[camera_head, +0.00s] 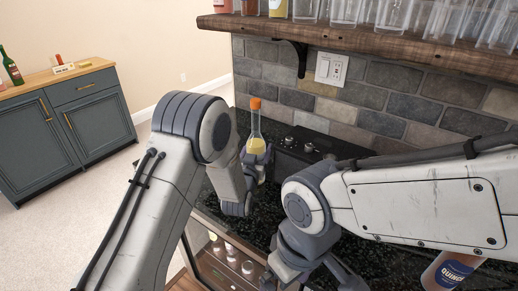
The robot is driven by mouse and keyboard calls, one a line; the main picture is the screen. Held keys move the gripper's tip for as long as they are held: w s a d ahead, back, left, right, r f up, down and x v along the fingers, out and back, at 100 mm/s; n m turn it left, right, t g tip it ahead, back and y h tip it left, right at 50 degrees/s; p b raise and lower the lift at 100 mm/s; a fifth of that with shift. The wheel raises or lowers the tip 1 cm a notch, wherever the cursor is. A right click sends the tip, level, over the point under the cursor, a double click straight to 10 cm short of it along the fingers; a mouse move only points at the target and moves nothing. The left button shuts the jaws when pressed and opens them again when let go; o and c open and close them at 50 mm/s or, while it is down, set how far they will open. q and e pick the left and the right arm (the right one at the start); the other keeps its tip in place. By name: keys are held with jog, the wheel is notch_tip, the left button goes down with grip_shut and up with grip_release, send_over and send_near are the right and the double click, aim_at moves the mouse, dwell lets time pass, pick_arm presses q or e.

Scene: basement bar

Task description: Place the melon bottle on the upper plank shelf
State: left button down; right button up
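A clear bottle with an orange cap and yellow liquid (254,128), its label not readable, is upright above the dark counter; I take it for the melon bottle. My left gripper (257,160) is at its lower part, with grey fingers around it, and appears shut on it. The bottle's base is partly hidden by the gripper. The upper plank shelf (400,43) is a thick wooden plank on the stone wall at upper right, higher than the bottle and to its right. My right gripper (308,279) is low over the counter, its fingers spread and empty.
Clear glasses (395,14) crowd the shelf's right; a few bottles (278,8) stand near its left end. A black bracket (296,58) hangs below. A bottle labelled "QUINC..." (452,269) is at lower right. Small dark taps (309,147) stand at the counter's back.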

dwell(0.3)
pick_arm(q)
jog(key=shift+f, duration=0.2)
jog(key=shift+c, duration=1.1)
grip_release()
jog(key=shift+f, duration=0.1)
